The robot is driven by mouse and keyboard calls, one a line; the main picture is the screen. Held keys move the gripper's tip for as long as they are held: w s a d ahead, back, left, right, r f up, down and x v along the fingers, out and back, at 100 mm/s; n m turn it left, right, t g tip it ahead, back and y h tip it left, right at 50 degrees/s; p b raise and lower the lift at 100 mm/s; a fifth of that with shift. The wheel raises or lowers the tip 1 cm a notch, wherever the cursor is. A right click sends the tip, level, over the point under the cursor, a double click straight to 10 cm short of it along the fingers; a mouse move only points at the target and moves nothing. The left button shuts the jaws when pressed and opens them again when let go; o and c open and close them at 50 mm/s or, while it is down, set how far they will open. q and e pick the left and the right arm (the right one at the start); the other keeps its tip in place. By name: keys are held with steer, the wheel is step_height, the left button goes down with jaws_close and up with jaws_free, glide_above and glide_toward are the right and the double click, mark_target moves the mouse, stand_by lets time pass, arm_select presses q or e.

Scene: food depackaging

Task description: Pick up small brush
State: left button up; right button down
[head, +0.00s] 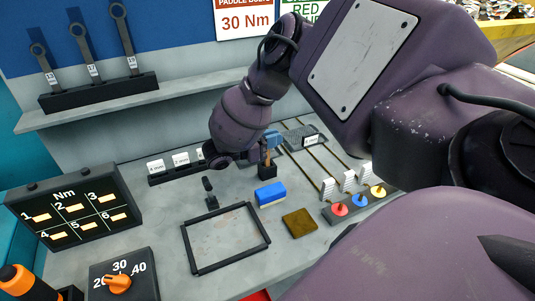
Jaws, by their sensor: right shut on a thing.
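My right arm comes in from the right and reaches down over the bench. Its gripper (260,156) is at the back middle of the bench, partly hidden by my own purple wrist. It is shut on a small brush (267,158), of which only a thin brown part shows. The brush is upright, directly above or still inside a small black holder (267,172); I cannot tell which. My left gripper is not in view.
A blue block (270,193), a brown square pad (299,222) and an empty black frame (226,238) lie on the bench in front. A black number panel (75,215) and an orange dial (118,284) stand left. Colored knobs (360,201) are at right. A shelf (150,105) holds wrenches.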

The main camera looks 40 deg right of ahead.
step_height(320, 180, up, 20)
stand_by(0.7)
stand_by(0.8)
stand_by(1.1)
